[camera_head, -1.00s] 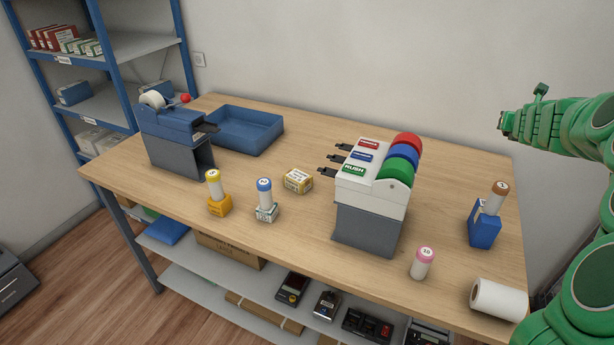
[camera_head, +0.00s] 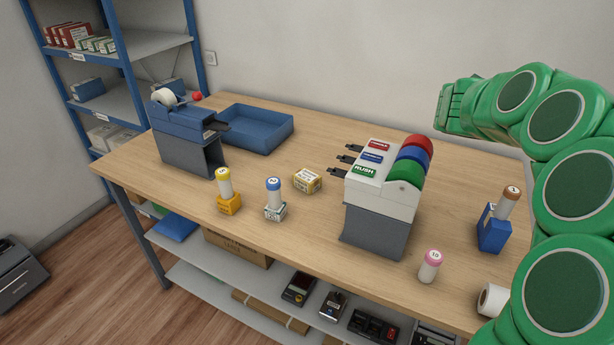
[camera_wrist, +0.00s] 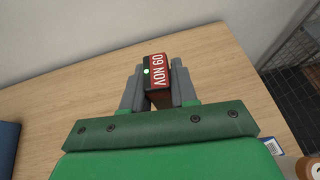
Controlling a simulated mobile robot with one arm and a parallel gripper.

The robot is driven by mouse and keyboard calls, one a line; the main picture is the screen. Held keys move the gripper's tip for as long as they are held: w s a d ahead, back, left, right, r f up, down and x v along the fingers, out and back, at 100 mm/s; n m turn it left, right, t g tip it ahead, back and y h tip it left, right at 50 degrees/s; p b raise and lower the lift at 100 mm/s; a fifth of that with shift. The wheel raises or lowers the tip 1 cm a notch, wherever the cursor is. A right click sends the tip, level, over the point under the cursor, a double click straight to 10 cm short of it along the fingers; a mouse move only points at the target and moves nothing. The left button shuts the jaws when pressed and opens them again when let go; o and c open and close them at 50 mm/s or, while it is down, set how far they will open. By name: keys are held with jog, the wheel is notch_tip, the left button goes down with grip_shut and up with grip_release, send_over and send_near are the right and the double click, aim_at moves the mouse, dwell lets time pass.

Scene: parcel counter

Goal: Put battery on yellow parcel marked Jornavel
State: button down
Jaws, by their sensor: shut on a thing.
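In the head view my gripper (camera_head: 444,106) is above the back right of the counter, and the battery cannot be made out there. A small yellow and white box (camera_head: 307,181), likely the yellow parcel, lies on the counter left of the label dispenser. Its writing is too small to read. My gripper is well to the right of it.
The label dispenser (camera_head: 380,205) with coloured rolls stands between the box and my arm. Stamps on a yellow stand (camera_head: 230,204) and a pale stand (camera_head: 275,212) are in front of the box. A blue tray (camera_head: 290,130) and tape dispenser (camera_head: 180,145) are at left. Bare wood lies behind the box.

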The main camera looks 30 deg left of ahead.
jog(key=s+a+m+h, duration=0.1)
jog(key=s+a, duration=0.4)
jog(key=a, duration=0.7)
jog(key=s+a+f+m+g+h, duration=0.1)
jog(key=s+a+f, duration=0.2)
jog(key=s+a, duration=0.8)
jog(key=s+a+f+m+h, duration=0.1)
jog(key=s+a+f, duration=0.2)
jog(key=s+a, duration=0.75)
send_over(299, 173)
jog(key=s+d, duration=0.1)
notch_tip(299, 173, down, 8)
jog(key=shift+s+f, duration=0.15)
jog(key=shift+w+a+f, duration=0.3)
jog(key=shift+w+f, duration=0.05)
jog(key=shift+f, duration=0.25)
jog(key=shift+w+a+f, duration=0.25)
jog(key=shift+w+f, duration=0.1)
jog(key=shift+f, duration=1.55)
jog(key=shift+f, duration=0.15)
jog(key=c, duration=0.9)
grip_release()
